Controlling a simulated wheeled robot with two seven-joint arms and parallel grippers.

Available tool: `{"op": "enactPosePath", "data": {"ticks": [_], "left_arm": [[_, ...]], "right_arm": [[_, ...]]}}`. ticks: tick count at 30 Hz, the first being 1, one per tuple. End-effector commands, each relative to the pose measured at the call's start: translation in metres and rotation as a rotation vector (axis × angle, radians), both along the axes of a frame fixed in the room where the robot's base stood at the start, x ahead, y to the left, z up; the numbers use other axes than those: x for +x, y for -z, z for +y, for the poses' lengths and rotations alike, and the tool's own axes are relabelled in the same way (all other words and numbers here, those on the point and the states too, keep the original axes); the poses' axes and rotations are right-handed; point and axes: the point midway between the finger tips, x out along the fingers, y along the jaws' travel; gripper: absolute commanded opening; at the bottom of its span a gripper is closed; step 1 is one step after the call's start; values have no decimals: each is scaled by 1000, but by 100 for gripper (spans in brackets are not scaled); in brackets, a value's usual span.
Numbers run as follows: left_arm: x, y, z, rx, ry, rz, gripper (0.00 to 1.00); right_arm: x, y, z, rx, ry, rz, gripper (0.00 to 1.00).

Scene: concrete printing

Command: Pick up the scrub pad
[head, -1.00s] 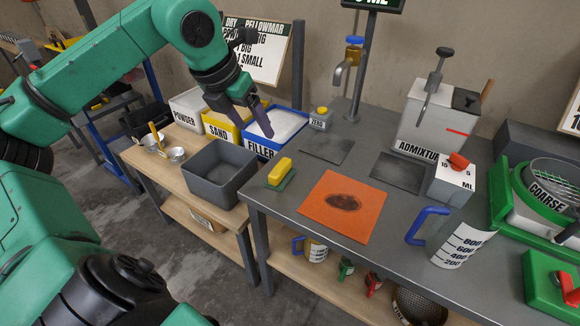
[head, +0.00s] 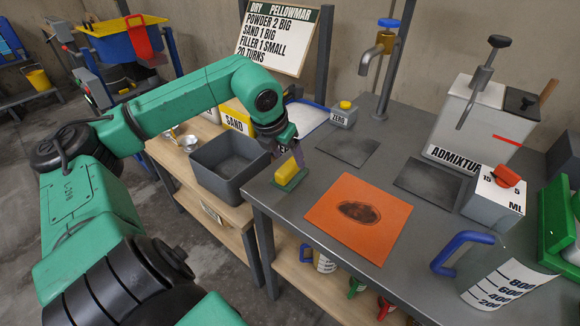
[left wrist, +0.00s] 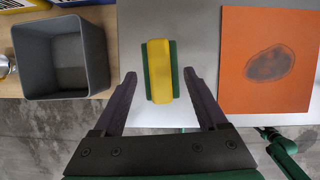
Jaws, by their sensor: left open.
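The scrub pad (head: 288,176) is a green pad with a yellow block on top. It lies on the grey metal table near its left front edge. In the left wrist view the scrub pad (left wrist: 160,72) stands upright in the picture, between and just beyond the fingertips. My left gripper (left wrist: 158,76) is open, with one dark finger on each side of the pad and a gap to both. In the head view my left gripper (head: 287,156) is right at the pad and partly covers it. My right gripper is not in view.
An orange mat (head: 358,216) with a dark stain lies right of the pad. A grey bin (head: 226,166) stands on the wooden bench to the left. The admixture box (head: 470,125), tap (head: 372,52) and measuring jug (head: 508,284) stand farther right.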

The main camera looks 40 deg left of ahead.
Motion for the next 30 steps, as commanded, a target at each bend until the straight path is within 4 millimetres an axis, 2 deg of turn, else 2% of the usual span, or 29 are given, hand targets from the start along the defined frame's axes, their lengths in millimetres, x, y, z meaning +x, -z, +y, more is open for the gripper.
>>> {"op": "enactPosePath", "data": {"ticks": [3, 9, 30], "left_arm": [[4, 23, 0, -6, 0, 4, 75], [12, 41, 2, -2, 1, 1, 75], [12, 47, 2, 0, 0, 1, 75]], "right_arm": [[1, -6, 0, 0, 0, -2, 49], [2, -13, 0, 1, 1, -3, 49], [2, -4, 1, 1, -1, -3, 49]]}}
